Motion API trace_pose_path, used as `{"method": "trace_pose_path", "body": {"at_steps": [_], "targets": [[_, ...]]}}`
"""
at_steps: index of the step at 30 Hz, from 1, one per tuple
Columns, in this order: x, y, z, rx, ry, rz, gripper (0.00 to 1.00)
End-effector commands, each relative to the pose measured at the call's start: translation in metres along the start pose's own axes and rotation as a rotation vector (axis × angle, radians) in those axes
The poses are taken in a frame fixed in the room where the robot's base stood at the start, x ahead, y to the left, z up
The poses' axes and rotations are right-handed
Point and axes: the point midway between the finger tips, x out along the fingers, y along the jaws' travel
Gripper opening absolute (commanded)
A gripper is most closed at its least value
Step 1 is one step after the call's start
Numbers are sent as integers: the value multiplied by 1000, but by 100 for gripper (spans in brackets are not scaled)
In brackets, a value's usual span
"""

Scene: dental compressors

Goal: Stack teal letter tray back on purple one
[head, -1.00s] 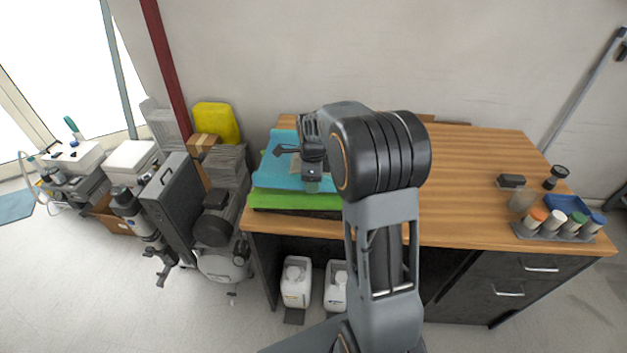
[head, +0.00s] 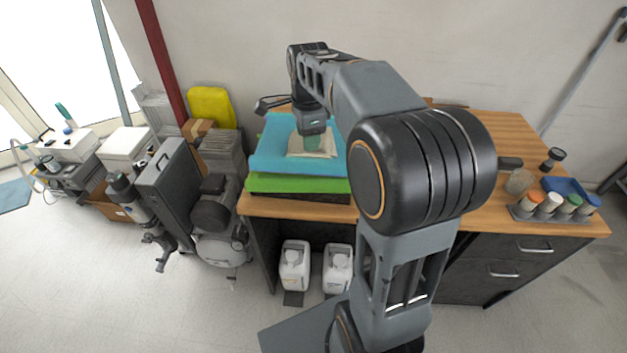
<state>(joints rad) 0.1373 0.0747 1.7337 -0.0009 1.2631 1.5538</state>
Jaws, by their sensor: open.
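The teal letter tray (head: 270,158) lies at the left end of the wooden desk, on top of a green tray (head: 300,184), with a dark layer under that. No purple tray shows; it may be hidden. A beige, paper-like item (head: 326,150) lies in the teal tray. My gripper (head: 312,146) points down over the teal tray at this item. It is open, but its fingertips are small and I cannot tell whether they touch anything. My arm covers the desk right of the tray.
The wooden desk (head: 500,135) has bottles in a rack (head: 560,214), a blue tray (head: 570,188) and a dark jar (head: 552,158) at its right. White canisters (head: 294,262) stand below. Boxes and a compressor (head: 222,248) crowd the floor at left.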

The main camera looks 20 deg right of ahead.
Motion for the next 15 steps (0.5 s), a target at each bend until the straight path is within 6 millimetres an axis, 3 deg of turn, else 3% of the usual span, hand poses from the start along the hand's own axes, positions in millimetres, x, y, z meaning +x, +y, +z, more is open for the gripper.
{"method": "trace_pose_path", "body": {"at_steps": [4, 9, 15], "targets": [[-7, 52, 16, -480, 18, -91, 46], [1, 105, 28, -1006, 79, -178, 46], [18, 149, 35, -1448, 164, -238, 46]]}}
